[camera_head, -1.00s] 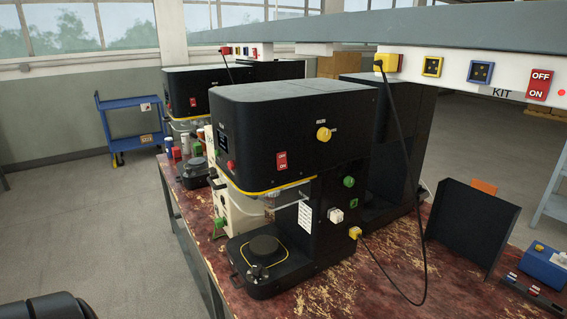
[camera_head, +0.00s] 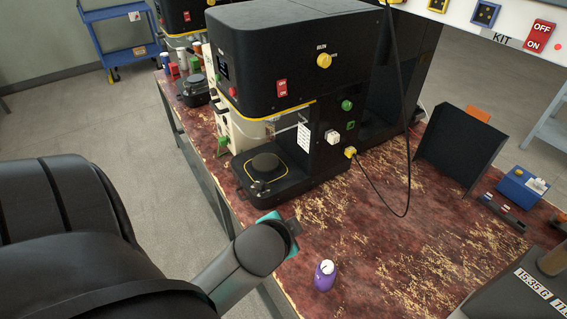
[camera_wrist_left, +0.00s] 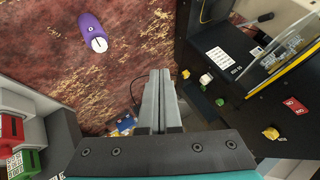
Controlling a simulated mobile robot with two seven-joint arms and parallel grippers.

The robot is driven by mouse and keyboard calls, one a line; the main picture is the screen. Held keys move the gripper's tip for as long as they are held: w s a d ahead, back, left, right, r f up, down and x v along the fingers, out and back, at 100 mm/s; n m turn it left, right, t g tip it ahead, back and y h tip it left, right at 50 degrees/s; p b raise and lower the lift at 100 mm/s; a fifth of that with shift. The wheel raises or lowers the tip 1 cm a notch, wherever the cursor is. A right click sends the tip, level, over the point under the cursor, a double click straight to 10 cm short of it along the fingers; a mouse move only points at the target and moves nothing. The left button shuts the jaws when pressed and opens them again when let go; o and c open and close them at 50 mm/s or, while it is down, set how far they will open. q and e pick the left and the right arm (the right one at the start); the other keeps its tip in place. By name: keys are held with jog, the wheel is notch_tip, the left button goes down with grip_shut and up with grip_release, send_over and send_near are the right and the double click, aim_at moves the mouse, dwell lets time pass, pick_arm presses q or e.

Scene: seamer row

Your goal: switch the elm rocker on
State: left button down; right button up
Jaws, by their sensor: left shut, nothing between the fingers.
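A black seamer (camera_head: 285,60) stands on the worn red table. A red rocker (camera_head: 282,88) is on its front face, and a red rocker also shows at the right in the wrist view (camera_wrist_left: 295,105). Another red rocker (camera_head: 540,36), marked OFF and ON, is on the white rail by the word KIT. I cannot read the name elm on any of them, nor tell their positions. My left gripper (camera_wrist_left: 159,74) is shut and empty, over the table in front of the seamer. In the head view its fingers are mostly hidden behind my wrist. My right gripper is not in view.
A yellow knob (camera_head: 324,61), a green button (camera_head: 347,105) and a yellow plug (camera_head: 350,152) with a hanging black cable are on the seamer. A black panel (camera_head: 460,145) and blue box (camera_head: 522,184) stand right.

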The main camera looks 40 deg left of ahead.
pick_arm(q)
jog(key=w+a+r+m+t+y, duration=0.2)
jog(key=w+a+r, duration=0.3)
jog(key=r, duration=0.3)
jog(key=w+a+r+m+t+y, duration=0.2)
jog(key=w+a+r+m+t, duration=0.2)
jog(key=r, duration=0.4)
jog(key=shift+w+a+m+t+y, duration=0.4)
jog(key=shift+w+a, duration=0.15)
jog(key=shift+a, duration=0.35)
jog(key=shift+w, duration=0.1)
send_near(287, 91)
jog(key=w+d, duration=0.1)
jog(key=w, duration=0.3)
jog(key=shift+w+a+f+p, duration=0.1)
jog(key=shift+w+a+p, duration=0.1)
jog(key=shift+a, duration=0.4)
jog(key=shift+w+a+f+p, duration=0.15)
jog(key=shift+a+p, duration=0.1)
jog(key=shift+a, duration=0.4)
jog(key=shift+w+a+f+p, duration=0.1)
jog(key=shift+w+a+p, duration=0.1)
jog(key=shift+a, duration=0.4)
